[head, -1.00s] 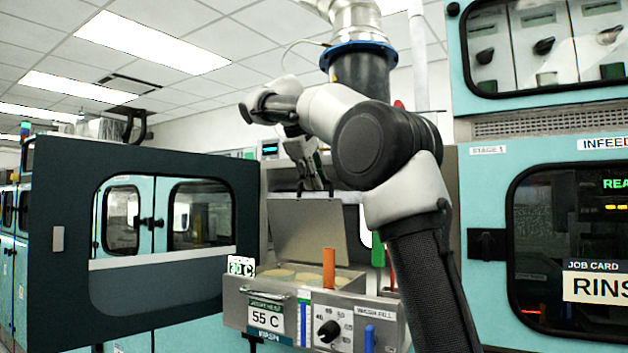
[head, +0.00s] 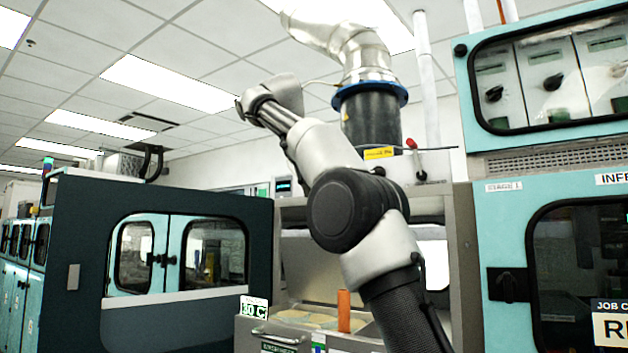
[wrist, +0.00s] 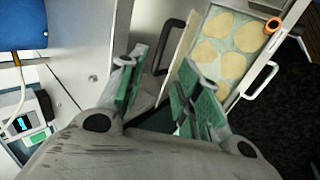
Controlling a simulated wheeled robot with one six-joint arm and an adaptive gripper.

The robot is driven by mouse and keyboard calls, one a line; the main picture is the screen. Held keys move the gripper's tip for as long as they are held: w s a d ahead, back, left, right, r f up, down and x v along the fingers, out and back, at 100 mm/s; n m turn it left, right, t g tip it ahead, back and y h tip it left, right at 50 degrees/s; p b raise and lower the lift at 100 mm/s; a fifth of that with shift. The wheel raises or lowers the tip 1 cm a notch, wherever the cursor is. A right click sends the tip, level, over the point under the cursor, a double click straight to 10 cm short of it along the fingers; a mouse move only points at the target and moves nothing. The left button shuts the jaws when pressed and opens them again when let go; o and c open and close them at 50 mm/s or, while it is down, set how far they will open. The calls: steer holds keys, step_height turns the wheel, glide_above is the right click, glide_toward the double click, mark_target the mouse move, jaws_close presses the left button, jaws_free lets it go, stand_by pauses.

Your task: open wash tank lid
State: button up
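The wash tank lid (head: 312,278) is a grey flat panel standing raised at the back of the tank in the head view. The open wash tank (head: 262,325) shows pale round discs inside. In the wrist view the lid shows nearly edge-on (wrist: 184,58), with a black bar handle (wrist: 168,46) beside it. The tank (wrist: 240,48) with its discs lies beyond, at the upper right. My gripper (wrist: 160,66) is open, its green-padded fingers apart with nothing held between them. The handle shows beyond the gap. I cannot make out the fingers in the head view.
An orange post (head: 344,311) stands at the tank's front; its tip (wrist: 272,25) also shows in the wrist view. A dark open cabinet door (head: 180,230) stands left. A teal cabinet (head: 500,240) stands right. A duct with a blue collar (head: 368,92) hangs above the arm.

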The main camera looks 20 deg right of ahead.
steer(key=shift+s+a+r, duration=0.25)
steer(key=shift+a+r, duration=0.15)
steer(key=shift+r, duration=0.1)
steer(key=shift+a, duration=0.1)
steer(key=c, duration=0.3)
steer(key=shift+n+t, duration=0.5)
steer(key=shift+n, duration=0.1)
steer(key=s+a+r, duration=0.1)
steer(key=s+r, duration=0.1)
steer(key=s, duration=0.1)
steer(key=s+a+r, duration=0.1)
steer(key=s, duration=0.1)
steer(key=shift+s+a+r, duration=0.1)
steer(key=shift+a, duration=0.2)
jaws_close()
step_height(320, 180, down, 6)
steer(key=s+a+f+n+t+h, duration=0.1)
steer(key=s+a+n+h, duration=0.15)
steer(key=n, duration=1.35)
steer(key=w+d+r+x, duration=0.1)
steer(key=r+x, duration=0.1)
steer(key=x, duration=1.2)
steer(key=shift+n, duration=0.4)
